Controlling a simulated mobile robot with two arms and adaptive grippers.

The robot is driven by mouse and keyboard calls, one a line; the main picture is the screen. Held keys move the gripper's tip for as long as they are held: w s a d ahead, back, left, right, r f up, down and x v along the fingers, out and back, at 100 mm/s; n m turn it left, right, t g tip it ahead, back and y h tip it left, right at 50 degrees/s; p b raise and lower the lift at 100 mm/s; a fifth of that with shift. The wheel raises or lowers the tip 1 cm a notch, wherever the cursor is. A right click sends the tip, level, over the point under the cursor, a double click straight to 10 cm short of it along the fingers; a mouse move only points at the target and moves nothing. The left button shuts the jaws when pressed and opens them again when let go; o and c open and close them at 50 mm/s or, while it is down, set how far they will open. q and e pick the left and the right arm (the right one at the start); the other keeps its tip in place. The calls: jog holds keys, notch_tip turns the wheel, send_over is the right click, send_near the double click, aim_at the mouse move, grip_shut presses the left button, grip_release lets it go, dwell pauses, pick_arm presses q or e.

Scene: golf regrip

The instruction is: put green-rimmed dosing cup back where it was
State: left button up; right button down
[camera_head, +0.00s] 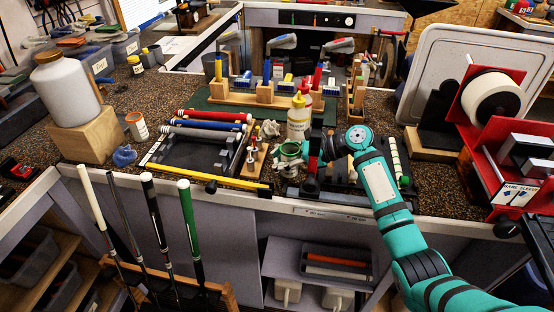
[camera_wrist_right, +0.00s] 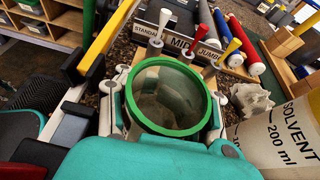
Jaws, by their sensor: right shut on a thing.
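The green-rimmed dosing cup (camera_head: 289,149) is near the front middle of the bench, beside the small wooden tool rack (camera_head: 255,160). In the right wrist view the clear cup (camera_wrist_right: 167,97) shows its bright green rim from above, and it looks empty. My right gripper (camera_head: 308,152) reaches in from the right and is shut on the cup, with grey fingers on both sides of its wall in the wrist view (camera_wrist_right: 166,120). The cup's base is hidden, so I cannot tell whether it touches the bench. My left gripper is not in view.
A solvent bottle (camera_head: 299,119) stands just behind the cup; it looms at the right of the wrist view (camera_wrist_right: 280,135). A crumpled white rag (camera_head: 270,129) lies close by. Several grips (camera_head: 213,124) lie to the left.

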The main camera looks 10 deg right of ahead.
jog(key=shift+f, duration=0.25)
jog(key=c, duration=1.8)
grip_release()
jog(key=shift+f, duration=0.1)
jog(key=o, duration=1)
jog(key=shift+c, duration=0.2)
jog(key=b+v, duration=0.1)
jog(key=v, duration=1.1)
jog(key=shift+s, duration=0.1)
